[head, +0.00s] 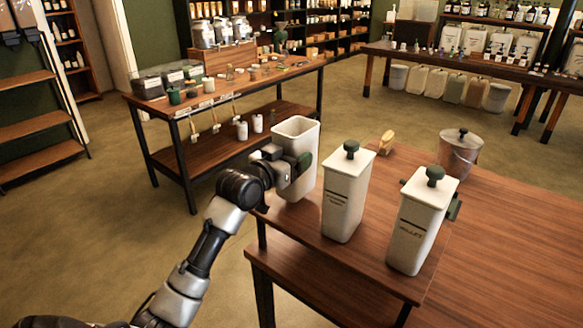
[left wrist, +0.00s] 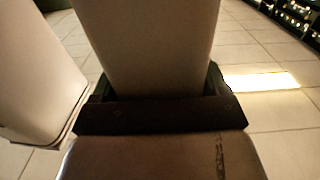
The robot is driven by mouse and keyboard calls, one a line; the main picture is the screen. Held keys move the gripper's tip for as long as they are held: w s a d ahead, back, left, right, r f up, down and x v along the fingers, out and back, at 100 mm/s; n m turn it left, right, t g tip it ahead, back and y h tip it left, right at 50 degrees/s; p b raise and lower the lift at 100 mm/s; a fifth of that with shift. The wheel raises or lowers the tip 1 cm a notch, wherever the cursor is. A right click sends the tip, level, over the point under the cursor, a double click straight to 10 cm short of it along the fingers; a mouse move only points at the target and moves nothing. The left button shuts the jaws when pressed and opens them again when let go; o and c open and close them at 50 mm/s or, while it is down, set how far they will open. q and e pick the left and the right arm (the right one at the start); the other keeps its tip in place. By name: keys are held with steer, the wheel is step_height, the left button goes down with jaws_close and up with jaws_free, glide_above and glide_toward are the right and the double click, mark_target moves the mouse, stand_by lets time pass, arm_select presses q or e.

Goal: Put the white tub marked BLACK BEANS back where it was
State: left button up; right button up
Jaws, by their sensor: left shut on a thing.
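My left gripper (head: 274,163) is shut on a white, tapering, open-topped tub (head: 297,130) at the left corner of the near wooden table. The tub is upright; no label shows on it, and I cannot tell whether its base touches the table. In the left wrist view the dark fingers (left wrist: 155,112) close around the held tub (left wrist: 150,45). A lidded white tub (head: 345,195) stands to its right, with a two-line label too small to read. Another lidded tub (head: 421,225), marked MILLET, stands further right. My right gripper is not in view.
The near table (head: 505,250) has free wood at the right. A metal bucket with a lid (head: 459,155) and a wooden brush (head: 387,142) stand behind the tubs. A second table (head: 190,105) with jars and small items is at the back left.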

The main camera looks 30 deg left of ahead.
arm_select(q)
step_height(320, 180, down, 3)
steer(key=shift+r, duration=0.2)
steer(key=shift+s+f, duration=0.1)
steer(key=shift+f, duration=0.05)
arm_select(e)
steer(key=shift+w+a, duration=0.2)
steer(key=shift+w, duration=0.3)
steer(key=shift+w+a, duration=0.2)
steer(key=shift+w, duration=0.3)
arm_select(q)
steer(key=o, duration=1)
steer(key=shift+f, duration=0.1)
steer(key=shift+c, duration=0.2)
steer(key=o, duration=0.4)
steer(key=shift+o, duration=0.2)
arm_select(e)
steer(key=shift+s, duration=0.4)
